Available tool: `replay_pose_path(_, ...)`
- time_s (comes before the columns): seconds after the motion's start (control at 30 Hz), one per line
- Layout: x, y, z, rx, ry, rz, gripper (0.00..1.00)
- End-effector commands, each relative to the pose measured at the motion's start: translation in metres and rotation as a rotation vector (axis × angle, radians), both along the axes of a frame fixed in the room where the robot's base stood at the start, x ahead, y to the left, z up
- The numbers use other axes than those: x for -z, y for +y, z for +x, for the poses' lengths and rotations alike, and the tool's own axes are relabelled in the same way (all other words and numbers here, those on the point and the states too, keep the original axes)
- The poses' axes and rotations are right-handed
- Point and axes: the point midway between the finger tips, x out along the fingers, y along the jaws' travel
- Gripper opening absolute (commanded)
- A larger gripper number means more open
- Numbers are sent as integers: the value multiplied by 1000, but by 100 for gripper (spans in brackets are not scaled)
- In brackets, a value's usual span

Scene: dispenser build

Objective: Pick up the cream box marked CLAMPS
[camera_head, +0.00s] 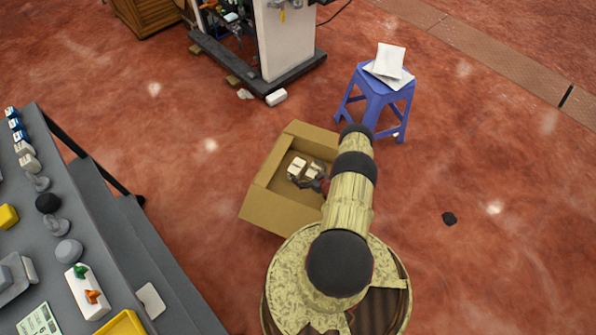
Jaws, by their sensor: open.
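An open cardboard box (262,206) stands on the floor in front of my base. Two small cream boxes lie inside it, a left one (297,165) and a right one (315,168). Their markings are too small to read, so I cannot tell which is marked CLAMPS. My gripper (306,182) is open and reaches into the cardboard box from the right, close to the near side of the cream boxes. My arm hides part of the cardboard box's right side. I cannot tell whether my fingers touch either cream box.
A grey table (95,240) at left holds several small items, including cream boxes (30,162). A blue stool (375,98) with papers stands behind the cardboard box. A white machine (287,42) stands at the back. A small black object (449,218) lies on the mostly clear floor at right.

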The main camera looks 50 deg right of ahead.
Motion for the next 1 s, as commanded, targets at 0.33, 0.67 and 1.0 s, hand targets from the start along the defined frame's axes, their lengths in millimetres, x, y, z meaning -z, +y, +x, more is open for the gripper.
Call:
replay_pose_path(0.33, 18, 3, 14, 0, -15, 5, 100)
replay_pose_path(0.67, 31, -4, 45, 0, -16, 4, 100)
replay_pose_path(1.0, 37, -9, 64, 3, -14, 7, 100)
